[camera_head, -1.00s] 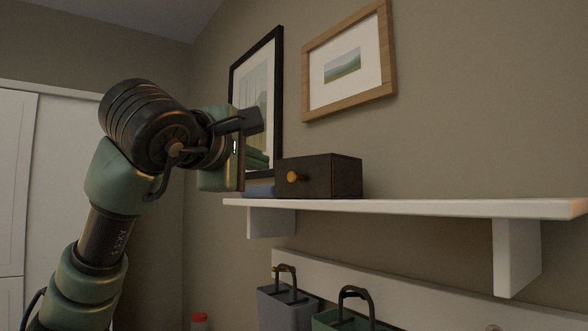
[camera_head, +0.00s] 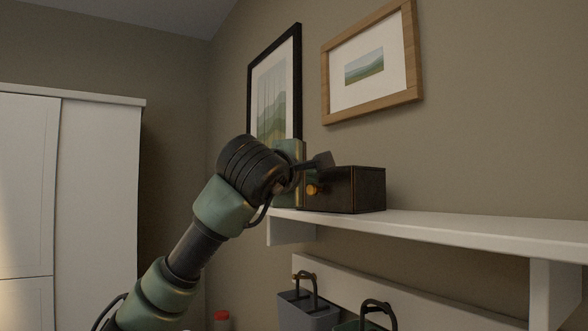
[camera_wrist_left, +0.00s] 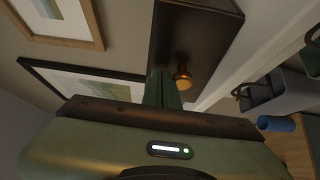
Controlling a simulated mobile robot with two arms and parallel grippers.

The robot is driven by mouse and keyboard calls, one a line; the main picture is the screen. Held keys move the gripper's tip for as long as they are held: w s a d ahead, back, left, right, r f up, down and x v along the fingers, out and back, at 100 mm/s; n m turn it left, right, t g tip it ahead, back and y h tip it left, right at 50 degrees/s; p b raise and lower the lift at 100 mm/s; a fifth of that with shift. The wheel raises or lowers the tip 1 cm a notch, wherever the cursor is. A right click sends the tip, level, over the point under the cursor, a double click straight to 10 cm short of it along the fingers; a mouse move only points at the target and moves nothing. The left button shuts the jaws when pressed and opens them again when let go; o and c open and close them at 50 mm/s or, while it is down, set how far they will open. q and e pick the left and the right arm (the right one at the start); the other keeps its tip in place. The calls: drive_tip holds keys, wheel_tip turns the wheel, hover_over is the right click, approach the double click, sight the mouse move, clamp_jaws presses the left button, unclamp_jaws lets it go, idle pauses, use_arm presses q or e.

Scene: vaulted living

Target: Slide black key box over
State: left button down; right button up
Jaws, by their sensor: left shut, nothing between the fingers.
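The black key box (camera_head: 345,189), a dark box with a round brass knob (camera_head: 312,189), sits on the left part of the white wall shelf (camera_head: 440,226). My left gripper (camera_head: 292,165) is at the box's left, knob side, and partly covers that side in the head view. In the left wrist view the box (camera_wrist_left: 190,42) is straight ahead, and my shut, empty green fingers (camera_wrist_left: 163,88) point at its face beside the knob. I cannot tell whether they touch it. My right gripper is not in view.
Two framed pictures, one black-framed (camera_head: 273,90) and one wood-framed (camera_head: 370,65), hang above the shelf. A grey bag (camera_head: 303,312) and a green bag (camera_head: 362,326) hang below. The shelf right of the box is clear. A white cabinet (camera_head: 95,190) stands at left.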

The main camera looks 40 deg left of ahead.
use_arm(q)
drive_tip(key=shift+w+d+p, duration=0.2)
drive_tip(key=shift+w+d, duration=0.05)
drive_tip(key=shift+w, duration=0.25)
drive_tip(key=shift+w+d+p, duration=0.2)
drive_tip(key=shift+w+d, duration=0.05)
drive_tip(key=shift+w, duration=0.25)
drive_tip(key=shift+w+d+f, duration=0.1)
drive_tip(key=shift+w+d, duration=0.05)
drive_tip(key=shift+w, duration=0.1)
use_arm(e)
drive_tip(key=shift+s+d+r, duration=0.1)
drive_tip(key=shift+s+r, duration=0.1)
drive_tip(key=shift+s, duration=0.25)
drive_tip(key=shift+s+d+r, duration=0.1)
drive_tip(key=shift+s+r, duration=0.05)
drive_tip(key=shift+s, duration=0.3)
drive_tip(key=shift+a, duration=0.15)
